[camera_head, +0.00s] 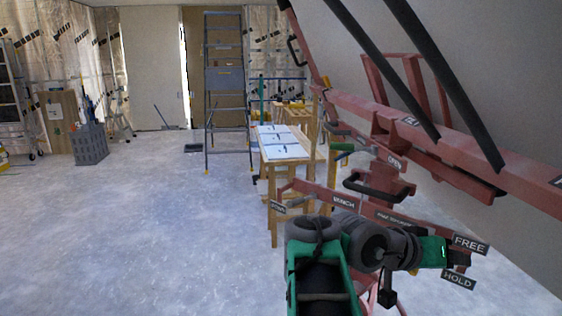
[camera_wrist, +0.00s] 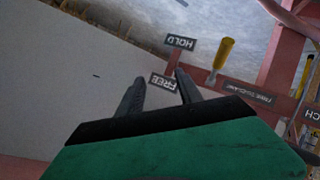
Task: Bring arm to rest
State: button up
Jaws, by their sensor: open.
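My gripper (camera_wrist: 160,85) shows in the wrist view with two dark fingers apart and nothing between them. Beyond the fingertips are the FREE label (camera_wrist: 164,82) and the HOLD label (camera_wrist: 181,42) of the panel lift. A yellow handle (camera_wrist: 223,55) stands to the right of the fingers, apart from them. In the head view my arm (camera_head: 335,255) is bent at the lower middle, its green end beside the FREE label (camera_head: 469,244) and HOLD label (camera_head: 458,280). The fingertips cannot be made out there. The red panel lift (camera_head: 455,150) rises at the right.
A wooden workbench (camera_head: 284,155) with sheets on top stands behind my arm. A stepladder (camera_head: 225,85) stands at the back, and a grey crate (camera_head: 90,145) at the back left. Winch and OPEN labels mark the lift's bars. The floor at left is clear.

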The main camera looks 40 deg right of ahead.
jog(key=w+a+f+n+t+y+p, duration=0.2)
jog(key=w+a+f+n+t+y, duration=0.15)
jog(key=w+a, duration=0.65)
jog(key=w+a+f+n+t+y+p, duration=0.2)
jog(key=w+a+f+n+t, duration=0.35)
jog(key=w, duration=0.85)
jog(key=a+f+n+y+p, duration=0.3)
jog(key=a+f+n+y, duration=0.1)
jog(key=a, duration=2)
jog(key=shift+w+a+f+n+g+y, duration=0.2)
jog(key=shift+n+g+y, duration=0.2)
jog(key=shift+n+y, duration=0.55)
